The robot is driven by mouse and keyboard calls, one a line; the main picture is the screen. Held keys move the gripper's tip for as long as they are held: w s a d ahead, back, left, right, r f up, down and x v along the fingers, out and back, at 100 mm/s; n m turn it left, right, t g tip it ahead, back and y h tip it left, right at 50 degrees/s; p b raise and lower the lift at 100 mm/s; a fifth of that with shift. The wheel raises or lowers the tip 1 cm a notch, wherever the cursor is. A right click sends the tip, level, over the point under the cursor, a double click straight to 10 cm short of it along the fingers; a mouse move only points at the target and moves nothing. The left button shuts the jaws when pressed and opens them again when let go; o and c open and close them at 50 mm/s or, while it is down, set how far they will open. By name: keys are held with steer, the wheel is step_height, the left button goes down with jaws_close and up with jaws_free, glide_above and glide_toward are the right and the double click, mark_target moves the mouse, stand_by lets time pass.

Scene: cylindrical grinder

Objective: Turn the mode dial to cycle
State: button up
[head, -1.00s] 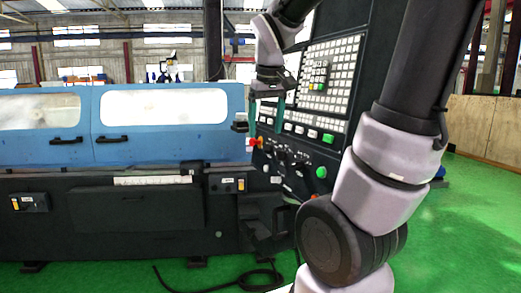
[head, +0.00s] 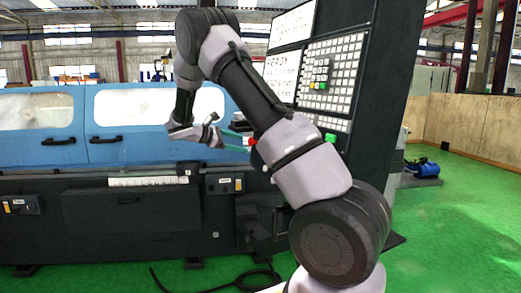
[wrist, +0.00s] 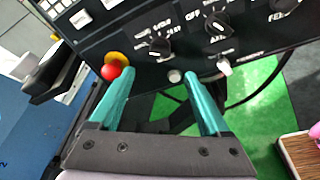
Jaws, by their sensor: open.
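In the wrist view, several black rotary dials sit along the control panel's lower part. The nearest dial (wrist: 160,47) has white position marks around it and lies just beyond my fingertips, roughly between them. A second dial (wrist: 217,22) is to its right. In the head view my gripper (head: 236,140) is at the panel's left edge, and my arm hides the dials.
A red emergency stop button (wrist: 111,71) on a yellow base is close beside the left finger. The blue grinder doors (head: 75,130) stand to the left.

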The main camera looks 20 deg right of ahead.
steer(key=x, duration=1)
steer(key=shift+d, duration=0.25)
steer(key=shift+f, duration=0.1)
jaws_close()
